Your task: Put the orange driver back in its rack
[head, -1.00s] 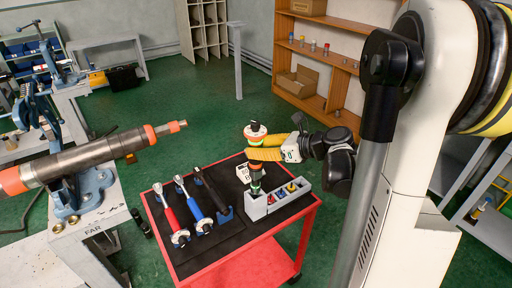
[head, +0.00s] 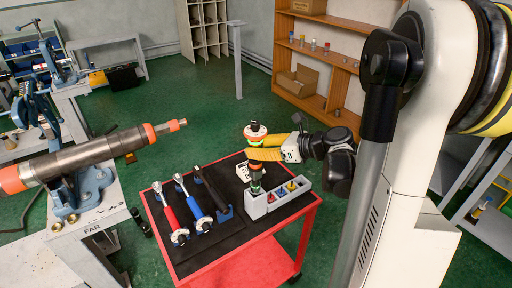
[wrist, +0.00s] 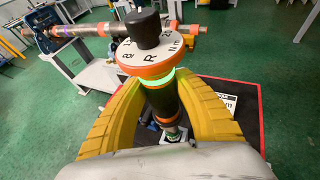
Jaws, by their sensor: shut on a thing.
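The orange driver (head: 256,131) stands upright, with an orange-rimmed white dial and black knob on top and a dark shaft below. My gripper (head: 262,155) has its yellow fingers shut around the driver's shaft just below the dial. The wrist view shows the driver (wrist: 148,58) between both curved fingers of my gripper (wrist: 165,92), with a green glowing band under the dial. The grey rack (head: 285,204) sits at the cart's right front. The driver's lower end is at the rack's leftmost slot; I cannot tell how deep it is in it.
Red, blue and black-handled tools (head: 194,203) lie on the black mat of the red cart (head: 245,248). Small coloured items fill the rack's other slots. A bench with a clamped pipe (head: 95,158) stands left.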

